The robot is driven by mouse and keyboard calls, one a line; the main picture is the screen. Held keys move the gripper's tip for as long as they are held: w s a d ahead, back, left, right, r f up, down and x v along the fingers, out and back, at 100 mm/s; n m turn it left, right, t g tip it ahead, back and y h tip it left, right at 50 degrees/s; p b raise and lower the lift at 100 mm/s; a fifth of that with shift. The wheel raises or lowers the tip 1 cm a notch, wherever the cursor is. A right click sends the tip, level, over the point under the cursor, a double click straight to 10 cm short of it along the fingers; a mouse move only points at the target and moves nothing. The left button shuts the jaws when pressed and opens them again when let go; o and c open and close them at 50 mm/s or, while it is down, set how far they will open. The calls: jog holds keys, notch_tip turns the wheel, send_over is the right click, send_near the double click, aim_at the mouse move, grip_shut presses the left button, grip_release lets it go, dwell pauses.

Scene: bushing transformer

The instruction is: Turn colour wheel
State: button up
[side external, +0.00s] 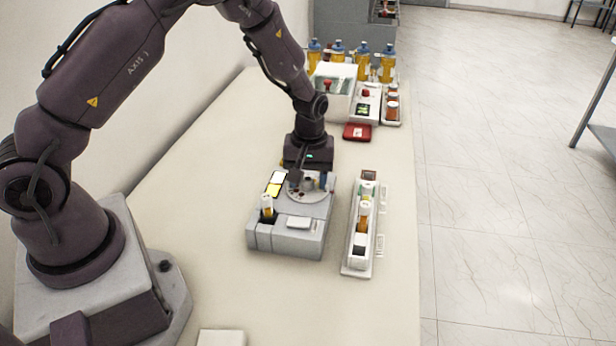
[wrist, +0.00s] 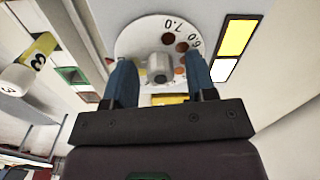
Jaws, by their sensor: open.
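The colour wheel is a pale round disc with printed numbers, brown and orange spots and a grey centre knob; it shows in the wrist view (wrist: 135,42) and on top of the grey device (side external: 285,238) in the side view. My gripper (wrist: 160,75) is open, with its two blue fingers on either side of the grey knob (wrist: 160,66). I cannot tell if the fingers touch the knob. In the side view my gripper (side external: 308,180) is low over the wheel and hides part of it. A yellow and white panel (wrist: 232,50) sits beside the wheel.
A vial with amber liquid (side external: 267,207) stands in the device's front left. A narrow rack (side external: 358,262) with vials lies to the right. Blue-capped bottles (side external: 362,62), a white box (side external: 333,100) and a red item (side external: 357,132) are farther back. The table front is mostly clear.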

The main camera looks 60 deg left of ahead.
jog(key=c, duration=0.9)
jog(key=shift+c, duration=0.2)
jog(key=shift+m, duration=0.3)
jog(key=shift+m, duration=3.1)
jog(key=o, duration=0.9)
jog(key=shift+o, duration=0.2)
